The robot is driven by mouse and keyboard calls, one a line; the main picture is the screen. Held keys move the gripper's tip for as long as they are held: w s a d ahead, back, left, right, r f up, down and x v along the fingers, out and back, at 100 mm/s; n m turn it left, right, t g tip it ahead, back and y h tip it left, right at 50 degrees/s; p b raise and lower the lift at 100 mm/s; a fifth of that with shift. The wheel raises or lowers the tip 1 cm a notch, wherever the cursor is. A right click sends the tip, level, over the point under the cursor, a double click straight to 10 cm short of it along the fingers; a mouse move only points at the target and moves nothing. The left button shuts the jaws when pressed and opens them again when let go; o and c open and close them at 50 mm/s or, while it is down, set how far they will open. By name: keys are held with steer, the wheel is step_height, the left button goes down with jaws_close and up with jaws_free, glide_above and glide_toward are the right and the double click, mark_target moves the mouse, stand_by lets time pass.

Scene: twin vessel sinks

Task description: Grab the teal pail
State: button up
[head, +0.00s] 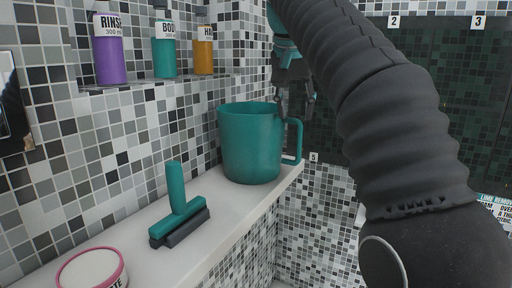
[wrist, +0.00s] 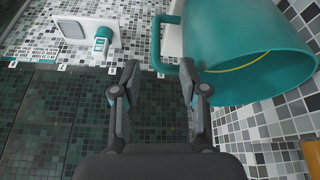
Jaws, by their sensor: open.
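The teal pail (head: 250,145) stands upright on the white ledge in the head view, with its handle on the right side. In the wrist view the pail (wrist: 235,30) fills the upper right, and its handle (wrist: 157,45) appears between and beyond my two fingertips. My gripper (head: 295,98) is above the handle in the head view, pointing down. It also shows in the wrist view (wrist: 160,68), with its fingers spread apart and nothing held. I cannot tell whether a finger touches the pail.
The white ledge (head: 150,262) also holds a teal squeegee (head: 178,210) and a pink-rimmed tub (head: 92,270). A shelf above carries purple (head: 109,60), teal (head: 164,58) and amber (head: 204,57) bottles. Tiled wall stands close behind the pail. Open space lies right of the ledge.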

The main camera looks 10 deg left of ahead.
mark_target(299, 144)
steer(key=x, duration=0.5)
steer(key=shift+f, duration=0.1)
steer(key=x, duration=0.4)
steer(key=shift+s+d+f+b, duration=0.25)
steer(key=shift+s+b, duration=0.1)
steer(key=shift+w+f, duration=0.3)
steer(key=shift+f, duration=0.2)
jaws_close()
